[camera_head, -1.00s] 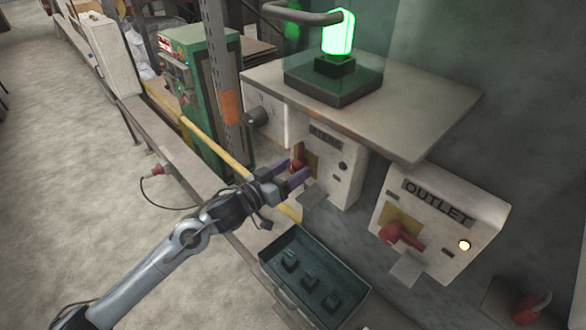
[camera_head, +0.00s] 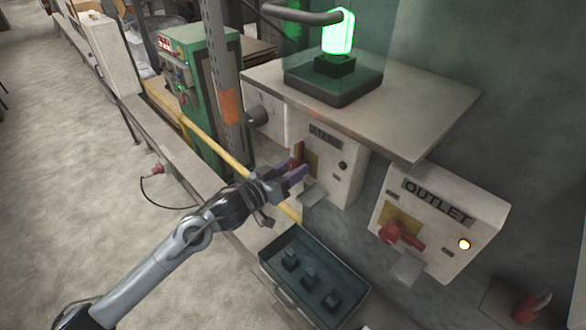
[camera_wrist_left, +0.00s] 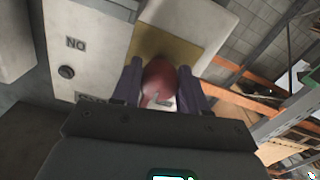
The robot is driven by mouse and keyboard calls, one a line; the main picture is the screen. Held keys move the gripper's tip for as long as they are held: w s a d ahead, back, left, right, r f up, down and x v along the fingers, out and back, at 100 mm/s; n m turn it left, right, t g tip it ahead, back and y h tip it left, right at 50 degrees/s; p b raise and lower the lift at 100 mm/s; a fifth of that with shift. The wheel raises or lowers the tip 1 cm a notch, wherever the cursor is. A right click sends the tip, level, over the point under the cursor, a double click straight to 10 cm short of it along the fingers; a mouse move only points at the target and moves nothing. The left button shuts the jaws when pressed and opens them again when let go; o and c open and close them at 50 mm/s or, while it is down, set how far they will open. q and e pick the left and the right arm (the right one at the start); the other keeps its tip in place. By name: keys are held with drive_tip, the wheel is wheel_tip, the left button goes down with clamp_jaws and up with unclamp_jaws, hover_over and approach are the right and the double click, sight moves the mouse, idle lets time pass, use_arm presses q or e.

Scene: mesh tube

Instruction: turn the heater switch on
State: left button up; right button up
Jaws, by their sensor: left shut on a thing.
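The heater switch is a red knob (camera_head: 299,152) on a yellow plate on the white heater box (camera_head: 340,178), in the middle of the head view. In the left wrist view the red knob (camera_wrist_left: 159,82) sits between my purple fingers, in front of the yellow plate (camera_wrist_left: 178,50). My left gripper (camera_head: 294,170) is at the box front, shut on the red knob. The heater label (camera_head: 324,133) is partly hidden by the shelf. A dark round button or lamp (camera_head: 343,165) sits to the right of the switch. My right gripper is in neither view.
An outlet box (camera_head: 440,215) with its own red switch (camera_head: 401,235) and a lit lamp stands to the right. A shelf (camera_head: 440,100) with a glowing green lamp (camera_head: 338,32) overhangs the heater box. An open dark case (camera_head: 312,278) lies below.

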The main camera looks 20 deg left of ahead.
use_arm(q)
drive_tip(key=shift+m, duration=0.3)
drive_tip(key=m, duration=0.3)
drive_tip(key=shift+m, duration=0.4)
drive_tip(key=m, duration=0.4)
drive_tip(key=shift+a+f+m+b, duration=0.1)
drive_tip(key=shift+a+m+b, duration=0.05)
drive_tip(key=shift+m+b, duration=0.15)
drive_tip(key=m+b, duration=0.1)
drive_tip(key=m, duration=0.3)
drive_tip(key=shift+w+b, duration=0.1)
drive_tip(key=shift+b, duration=0.2)
drive_tip(key=m+b, duration=0.2)
drive_tip(key=m, duration=0.2)
drive_tip(key=shift+m, duration=0.3)
drive_tip(key=o, duration=1)
drive_tip(key=shift+r, duration=0.2)
